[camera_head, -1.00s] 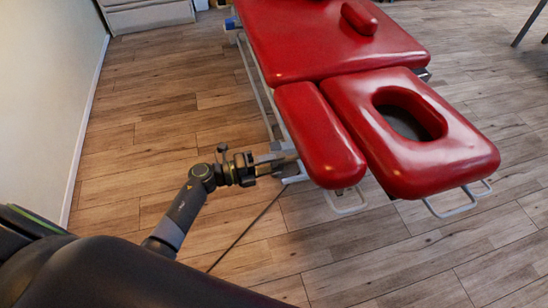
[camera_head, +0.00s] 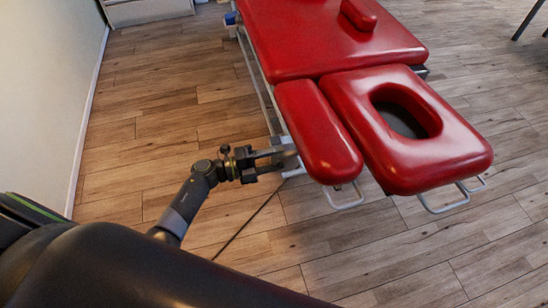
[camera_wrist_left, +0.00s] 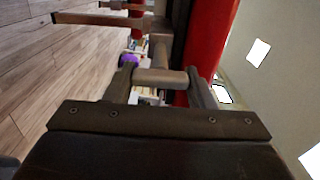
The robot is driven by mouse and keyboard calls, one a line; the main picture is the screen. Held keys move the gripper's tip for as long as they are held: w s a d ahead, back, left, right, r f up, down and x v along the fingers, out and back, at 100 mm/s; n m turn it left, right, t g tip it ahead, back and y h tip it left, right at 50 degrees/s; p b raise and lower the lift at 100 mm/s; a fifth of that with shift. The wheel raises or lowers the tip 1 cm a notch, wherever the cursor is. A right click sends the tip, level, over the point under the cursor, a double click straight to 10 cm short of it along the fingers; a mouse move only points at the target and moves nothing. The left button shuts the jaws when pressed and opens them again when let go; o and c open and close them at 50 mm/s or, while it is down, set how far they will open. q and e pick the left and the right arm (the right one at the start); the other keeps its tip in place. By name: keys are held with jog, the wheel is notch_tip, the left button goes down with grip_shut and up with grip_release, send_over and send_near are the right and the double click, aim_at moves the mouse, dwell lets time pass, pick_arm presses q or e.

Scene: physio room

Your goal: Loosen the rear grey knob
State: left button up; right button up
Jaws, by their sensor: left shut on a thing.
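My left gripper (camera_head: 280,162) is at the near left edge of the red treatment table (camera_head: 318,130), beside the narrow armrest pad. In the left wrist view, its two fingers (camera_wrist_left: 162,82) are shut on a grey knob (camera_wrist_left: 161,77), a short crosswise cylinder with a stem running away from the gripper. In the head view the fingers and the pad's edge mostly hide the knob. I cannot tell from these views whether another knob is beside it. My right gripper is not in view.
The red face-hole cushion (camera_head: 450,155) lies right of the armrest pad, with metal loops under the front. A dark cable (camera_head: 245,225) runs over the wood floor. A white cabinet (camera_head: 148,12) stands at the back left by the wall. The floor left of the table is clear.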

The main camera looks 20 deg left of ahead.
pick_arm(q)
jog(key=o, duration=1)
jog(key=b+v, duration=0.1)
jog(key=v, duration=1.6)
jog(key=shift+s+a+b, duration=0.2)
jog(key=shift+b, duration=0.1)
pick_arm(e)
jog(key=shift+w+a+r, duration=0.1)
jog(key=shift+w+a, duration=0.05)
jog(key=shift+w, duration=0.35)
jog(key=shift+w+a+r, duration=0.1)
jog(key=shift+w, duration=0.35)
pick_arm(q)
jog(key=shift+f, duration=0.1)
